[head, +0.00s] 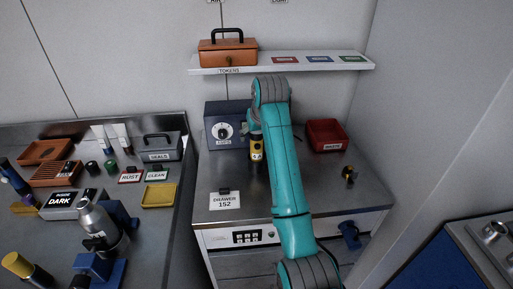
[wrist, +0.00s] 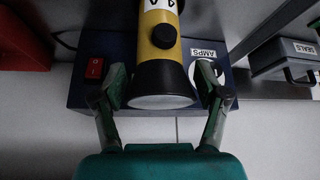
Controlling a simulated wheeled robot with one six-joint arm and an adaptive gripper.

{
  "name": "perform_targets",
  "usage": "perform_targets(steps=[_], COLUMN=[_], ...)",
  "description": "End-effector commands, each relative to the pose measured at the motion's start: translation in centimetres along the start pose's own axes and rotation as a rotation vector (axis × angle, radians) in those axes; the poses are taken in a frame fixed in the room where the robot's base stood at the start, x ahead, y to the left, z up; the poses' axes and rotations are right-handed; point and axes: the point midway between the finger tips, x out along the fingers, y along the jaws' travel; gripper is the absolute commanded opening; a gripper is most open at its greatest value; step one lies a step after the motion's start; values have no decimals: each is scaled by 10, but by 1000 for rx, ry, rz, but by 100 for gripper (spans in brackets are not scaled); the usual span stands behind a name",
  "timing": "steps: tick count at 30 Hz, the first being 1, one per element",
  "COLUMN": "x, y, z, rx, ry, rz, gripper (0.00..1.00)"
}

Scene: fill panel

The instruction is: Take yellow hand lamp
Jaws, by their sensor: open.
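The yellow hand lamp (head: 257,152) stands on the steel counter in front of the blue AMPS box, partly hidden by my teal arm in the head view. In the wrist view the lamp (wrist: 158,38) has a yellow body with a white label, a black knob and a black flared head with a pale lens. My gripper (wrist: 161,88) is open, with one finger on each side of the lamp's black head. I see gaps beside the head and cannot tell any contact. My fingers are hidden behind the arm in the head view.
The blue AMPS box (head: 222,126) with a dial is close behind the lamp. A red bin (head: 326,136) stands to the right. A shelf (head: 330,64) with an orange toolbox (head: 228,52) hangs above. The left bench (head: 150,222) is crowded. The counter's front is mostly clear.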

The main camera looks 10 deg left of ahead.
Motion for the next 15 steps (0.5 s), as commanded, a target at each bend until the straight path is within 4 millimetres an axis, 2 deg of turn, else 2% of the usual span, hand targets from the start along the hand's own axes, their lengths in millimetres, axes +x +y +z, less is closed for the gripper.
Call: perform_targets(steps=[3, 10, 15], x=[7, 8, 8], y=[0, 0, 0], z=[0, 0, 0], rx=[0, 0, 0], ry=[-1, 0, 0], rz=[0, 0, 0], gripper=[74, 74, 31])
